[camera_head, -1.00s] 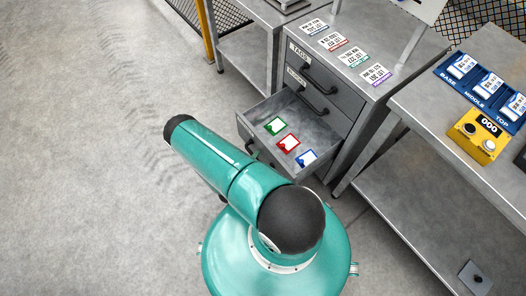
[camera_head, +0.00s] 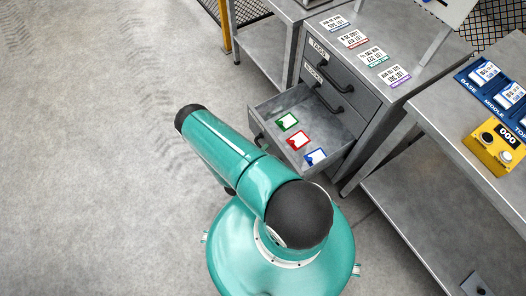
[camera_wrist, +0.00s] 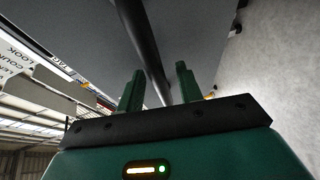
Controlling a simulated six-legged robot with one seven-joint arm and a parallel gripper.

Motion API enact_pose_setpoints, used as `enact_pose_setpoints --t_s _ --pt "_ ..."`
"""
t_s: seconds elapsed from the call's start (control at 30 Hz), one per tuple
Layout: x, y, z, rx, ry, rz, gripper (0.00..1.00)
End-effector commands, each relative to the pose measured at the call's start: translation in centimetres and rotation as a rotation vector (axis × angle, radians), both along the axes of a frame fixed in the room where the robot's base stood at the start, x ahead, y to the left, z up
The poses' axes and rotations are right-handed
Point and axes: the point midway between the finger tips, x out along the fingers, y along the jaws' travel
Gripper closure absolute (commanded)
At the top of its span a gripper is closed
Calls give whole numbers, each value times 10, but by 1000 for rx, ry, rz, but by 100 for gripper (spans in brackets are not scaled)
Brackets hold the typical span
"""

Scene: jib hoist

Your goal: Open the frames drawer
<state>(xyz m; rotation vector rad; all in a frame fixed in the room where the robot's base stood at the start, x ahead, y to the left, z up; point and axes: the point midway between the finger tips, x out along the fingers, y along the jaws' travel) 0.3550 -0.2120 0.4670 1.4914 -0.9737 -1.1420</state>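A grey drawer cabinet (camera_head: 375,103) stands right of centre in the head view. Its lowest visible drawer (camera_head: 283,100) is pulled well out, with a green frame (camera_head: 288,122), a red frame (camera_head: 298,140) and a blue frame (camera_head: 316,157) inside. No label shows on this drawer. The two drawers above it are shut, and the top one reads "TAGS". In the wrist view, my gripper (camera_wrist: 158,88) has its green fingers apart, with a dark bar handle (camera_wrist: 148,45) running between them on a grey drawer front. Contact is unclear. My arm hides the gripper in the head view.
A steel table (camera_head: 283,12) stands left of the cabinet. A workbench (camera_head: 440,100) at right holds a blue tray (camera_head: 466,78) and a yellow button box (camera_head: 493,150). Cards (camera_head: 372,56) lie on the cabinet top. Floor at left (camera_head: 90,180) is clear.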

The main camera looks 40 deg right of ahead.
Motion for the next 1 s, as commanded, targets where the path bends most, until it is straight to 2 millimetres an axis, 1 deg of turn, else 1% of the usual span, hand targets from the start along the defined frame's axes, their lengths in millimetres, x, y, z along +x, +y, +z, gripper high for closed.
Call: enact_pose_setpoints --t_s 0.17,0.5,0.6,0.7,0.8,1.0 --pt "-4 21 4 1 0 3 64" --pt "-21 92 18 2 -1 5 64" --pt "-26 110 21 2 -1 4 64" --pt "-29 121 24 0 -2 3 64" --pt "-31 128 25 1 0 3 64" --pt "-32 130 25 0 0 1 64"
